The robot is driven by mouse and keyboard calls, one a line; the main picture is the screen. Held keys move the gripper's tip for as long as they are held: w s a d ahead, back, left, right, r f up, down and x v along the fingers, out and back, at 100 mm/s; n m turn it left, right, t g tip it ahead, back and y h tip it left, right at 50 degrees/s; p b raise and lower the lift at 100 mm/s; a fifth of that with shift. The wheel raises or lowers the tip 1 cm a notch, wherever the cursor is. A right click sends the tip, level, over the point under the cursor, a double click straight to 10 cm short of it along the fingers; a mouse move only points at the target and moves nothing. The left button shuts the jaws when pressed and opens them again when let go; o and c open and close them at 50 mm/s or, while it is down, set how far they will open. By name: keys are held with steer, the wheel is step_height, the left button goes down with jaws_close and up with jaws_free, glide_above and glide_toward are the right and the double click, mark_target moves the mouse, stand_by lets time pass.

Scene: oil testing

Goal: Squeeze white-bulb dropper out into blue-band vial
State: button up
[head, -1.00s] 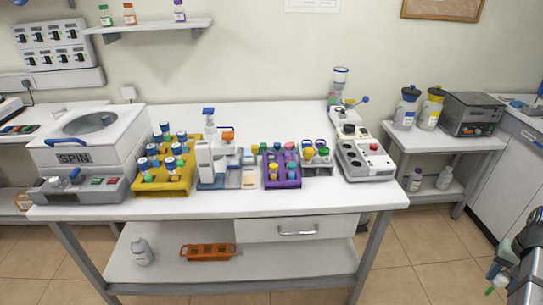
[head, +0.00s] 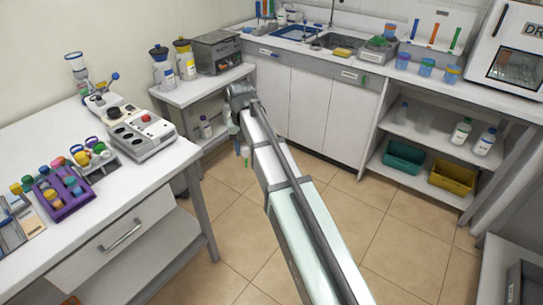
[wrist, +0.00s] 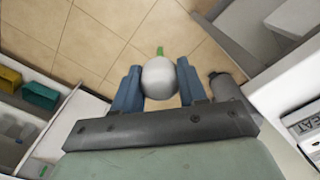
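The white-bulb dropper (wrist: 160,78) is between the two blue-grey fingers of my gripper (wrist: 158,86) in the wrist view, its green end pointing away. In the head view its small pale body (head: 244,152) hangs below my gripper (head: 236,125), in the air above the floor. My gripper appears shut on the bulb. Several small vials with coloured caps stand in the purple rack (head: 66,212) on the table at left. I cannot tell which vial has a blue band.
The white table (head: 150,185) at left also carries a grey button device (head: 140,138) and a small rack of colourful-topped items (head: 96,160). A side table holds bottles and a grey box (head: 217,53). A sink counter runs along the back right. Floor between is clear.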

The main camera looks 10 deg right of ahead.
steer(key=w+a+r+n, duration=0.1)
steer(key=a+r, duration=0.2)
steer(key=a, duration=1)
steer(key=w+a+r+n, duration=0.1)
steer(key=w+a+r, duration=0.15)
steer(key=a, duration=1.15)
steer(key=s+a+r+n, duration=0.1)
steer(key=s+a+r, duration=0.1)
steer(key=a, duration=1.1)
steer(key=s+a+r+n, duration=0.1)
steer(key=s+a+r, duration=0.1)
steer(key=a, duration=1.2)
steer(key=s+a+r+n, duration=0.1)
steer(key=s+a, duration=0.3)
steer(key=a, duration=0.9)
steer(key=shift+s+a+r, duration=0.2)
steer(key=shift+a+r, duration=0.1)
steer(key=shift+r, duration=0.45)
steer(key=shift+f, duration=0.25)
steer(key=c, duration=0.6)
